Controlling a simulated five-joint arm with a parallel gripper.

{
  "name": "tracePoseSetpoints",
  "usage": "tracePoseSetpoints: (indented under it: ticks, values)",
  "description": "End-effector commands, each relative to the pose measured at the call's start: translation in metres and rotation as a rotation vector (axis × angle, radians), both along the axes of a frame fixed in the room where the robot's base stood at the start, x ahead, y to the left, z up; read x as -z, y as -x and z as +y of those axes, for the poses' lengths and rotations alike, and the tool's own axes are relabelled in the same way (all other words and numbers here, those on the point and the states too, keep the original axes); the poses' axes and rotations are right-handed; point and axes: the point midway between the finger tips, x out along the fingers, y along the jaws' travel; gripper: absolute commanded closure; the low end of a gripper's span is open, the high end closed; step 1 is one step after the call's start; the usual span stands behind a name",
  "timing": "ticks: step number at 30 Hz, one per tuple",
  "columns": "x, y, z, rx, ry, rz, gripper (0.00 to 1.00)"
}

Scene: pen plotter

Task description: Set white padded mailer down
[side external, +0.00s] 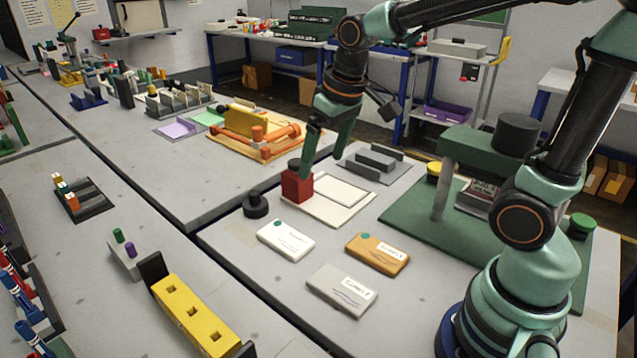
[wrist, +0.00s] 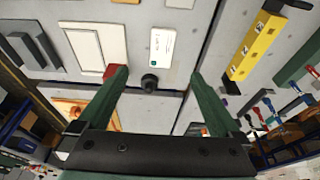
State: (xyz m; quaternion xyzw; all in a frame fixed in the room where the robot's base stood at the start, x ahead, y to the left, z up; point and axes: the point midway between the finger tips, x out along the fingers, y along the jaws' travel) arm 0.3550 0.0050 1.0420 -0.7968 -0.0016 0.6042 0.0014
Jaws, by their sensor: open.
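The white padded mailer (side external: 286,240) lies flat on the grey table, a green dot near one end, in front of the black round knob. It also shows in the wrist view (wrist: 162,47), beyond my fingertips and apart from them. My gripper (side external: 325,160) is above the table near the red block (side external: 297,185), its green fingers spread. In the wrist view my gripper (wrist: 158,73) is open with nothing held between the fingers. The left finger partly hides the red block there.
A brown mailer (side external: 377,254) and a grey mailer (side external: 341,291) lie near the white one. The black knob (side external: 255,205) and a white framed pad (side external: 330,198) are close by. A green plotter-like machine (side external: 470,155) stands at right. A yellow bar (side external: 195,315) lies at front left.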

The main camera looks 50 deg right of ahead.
Motion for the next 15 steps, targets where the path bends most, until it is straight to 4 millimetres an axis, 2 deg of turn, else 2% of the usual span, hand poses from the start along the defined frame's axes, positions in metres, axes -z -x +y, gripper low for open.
tracePoseSetpoints:
  ticks: [1,6,10,15]
  values:
    - [-0.008,0.011,-0.001,0.001,0.0,-0.037,0.0]
    - [-0.018,0.043,-0.004,0.002,0.002,-0.13,0.0]
    - [-0.02,0.059,-0.005,0.002,0.003,-0.184,0.0]
    - [-0.019,0.069,-0.006,0.002,0.004,-0.216,0.0]
